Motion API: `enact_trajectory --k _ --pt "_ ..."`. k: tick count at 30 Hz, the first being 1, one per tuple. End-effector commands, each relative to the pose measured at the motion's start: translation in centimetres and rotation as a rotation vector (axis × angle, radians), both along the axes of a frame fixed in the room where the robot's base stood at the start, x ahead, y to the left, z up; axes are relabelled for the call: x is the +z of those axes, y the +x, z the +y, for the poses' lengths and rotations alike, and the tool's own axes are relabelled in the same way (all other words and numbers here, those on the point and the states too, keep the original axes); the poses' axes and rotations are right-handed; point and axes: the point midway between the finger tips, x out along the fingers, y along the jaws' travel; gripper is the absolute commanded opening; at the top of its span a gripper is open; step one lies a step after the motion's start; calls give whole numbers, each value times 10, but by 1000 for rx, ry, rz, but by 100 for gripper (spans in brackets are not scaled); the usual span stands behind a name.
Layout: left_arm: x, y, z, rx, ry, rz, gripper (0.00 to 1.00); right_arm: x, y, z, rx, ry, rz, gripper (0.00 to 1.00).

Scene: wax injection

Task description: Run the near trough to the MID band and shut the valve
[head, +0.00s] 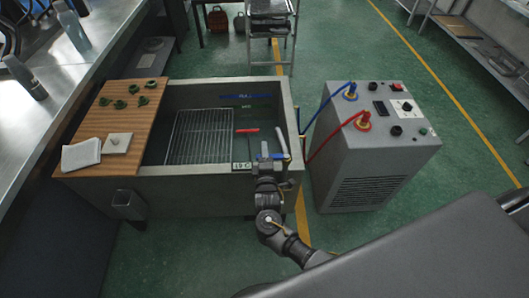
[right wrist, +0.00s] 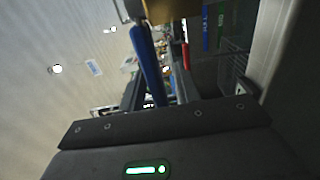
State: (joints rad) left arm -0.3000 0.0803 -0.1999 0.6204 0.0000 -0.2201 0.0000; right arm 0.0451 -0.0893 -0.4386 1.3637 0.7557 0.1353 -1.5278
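The near trough (head: 219,170) is a grey tank with a wire rack (head: 200,137) inside. Its inner wall carries a blue FULL mark (head: 245,97) and a fainter mark (head: 246,107) below it. The water level is hard to make out. A blue lever (head: 281,156) is at the near right corner. My right gripper (head: 264,152) is at that corner beside the lever. In the right wrist view the fingers look apart, with the blue lever (right wrist: 147,60) between them; contact is unclear. My left gripper is out of view.
A wooden board (head: 88,128) with green pieces, a white cloth (head: 81,155) and a pale block (head: 117,143) covers the trough's left end. A grey chiller unit (head: 368,160) with red and blue hoses stands right. A wire cart (head: 270,30) stands behind.

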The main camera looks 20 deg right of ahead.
Motion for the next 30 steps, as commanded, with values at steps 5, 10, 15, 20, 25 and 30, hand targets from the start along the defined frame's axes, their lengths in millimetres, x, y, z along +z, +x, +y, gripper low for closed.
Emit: enact_trajectory --k 5,10,15,20,25,30 --pt "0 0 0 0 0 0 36 0 0 0 0 0 0 12" --pt "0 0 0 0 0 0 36 0 0 0 0 0 0 0" --pt "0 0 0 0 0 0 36 0 0 0 0 0 0 0" --pt "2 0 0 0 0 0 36 1 -1 0 8 -1 0 0" --pt "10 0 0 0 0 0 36 3 -3 -2 53 -3 1 0" --pt "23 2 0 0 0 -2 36 3 -6 -5 147 -6 3 0"
